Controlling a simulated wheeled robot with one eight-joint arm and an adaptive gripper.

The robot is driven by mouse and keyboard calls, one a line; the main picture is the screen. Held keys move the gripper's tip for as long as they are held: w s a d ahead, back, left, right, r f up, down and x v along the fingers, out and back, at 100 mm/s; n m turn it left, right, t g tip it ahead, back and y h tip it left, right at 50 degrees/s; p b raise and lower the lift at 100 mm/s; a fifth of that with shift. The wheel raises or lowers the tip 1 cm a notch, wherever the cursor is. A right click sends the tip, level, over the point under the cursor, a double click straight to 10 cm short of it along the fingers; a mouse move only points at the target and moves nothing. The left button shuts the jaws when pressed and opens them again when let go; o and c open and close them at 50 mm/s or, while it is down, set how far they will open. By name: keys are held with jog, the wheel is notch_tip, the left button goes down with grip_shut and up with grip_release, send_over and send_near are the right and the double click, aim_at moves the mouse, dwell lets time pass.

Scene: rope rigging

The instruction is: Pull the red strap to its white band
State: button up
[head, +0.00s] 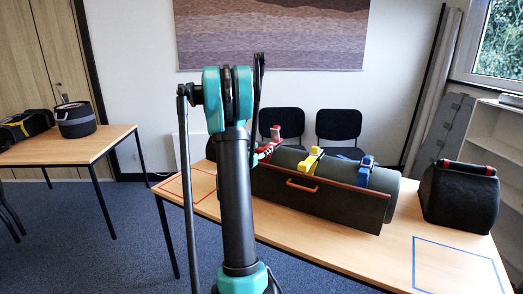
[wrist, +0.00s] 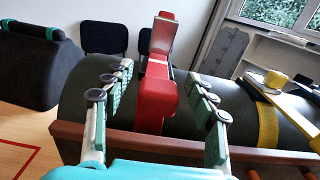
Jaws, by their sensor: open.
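The red strap (wrist: 153,108) runs over a dark green roll (wrist: 85,90), with a red buckle whose lever (wrist: 163,32) stands up. A thin white mark (wrist: 157,62) shows across the red near the lever's base; I cannot tell if it is the white band. My gripper (wrist: 160,88) is open, with green-padded fingers on both sides of the red buckle and no clear grip on it. In the head view the red strap (head: 267,150) is partly hidden behind my arm, and my gripper's fingertips are hidden.
A yellow strap (head: 308,163) and a blue strap (head: 359,172) cross the roll to the right. A brown-edged holder (head: 330,203) fronts the roll on the table. A black bag (head: 457,200) stands at right, behind a blue outline. A dark teal-trimmed object (wrist: 35,70) is at left.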

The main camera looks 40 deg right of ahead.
aim_at(259, 150)
jog(key=shift+c, duration=0.3)
grip_shut()
jog(key=shift+a, duration=0.1)
jog(key=v, duration=0.4)
jog(key=shift+s+a, duration=0.15)
jog(key=shift+a, duration=0.1)
jog(key=shift+o, duration=0.3)
grip_release()
